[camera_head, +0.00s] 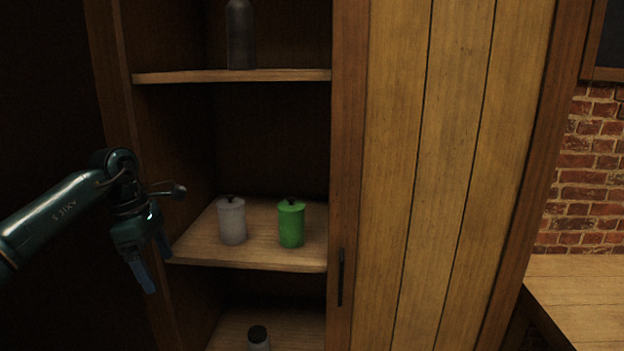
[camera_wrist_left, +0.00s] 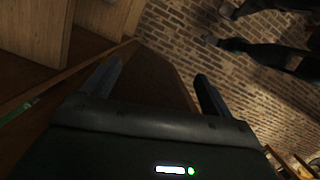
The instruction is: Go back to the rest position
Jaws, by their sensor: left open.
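My left gripper (camera_head: 155,268) is open and empty, hanging in front of the cabinet's left side post with its fingers pointing down. In the left wrist view its two fingers (camera_wrist_left: 157,85) stand apart with nothing between them. A white jar (camera_head: 232,222) and a green jar (camera_head: 291,224), each with a dark knob on top, stand upright side by side on the middle shelf (camera_head: 250,262). The gripper is to the left of both jars and apart from them. My right gripper is not in view.
A dark bottle (camera_head: 240,35) stands on the upper shelf (camera_head: 232,76). A small jar with a black lid (camera_head: 258,339) stands on the lower shelf. A closed wooden door (camera_head: 440,170) covers the cabinet's right half. A wooden counter (camera_head: 580,295) is at the right, before a brick wall (camera_head: 590,180).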

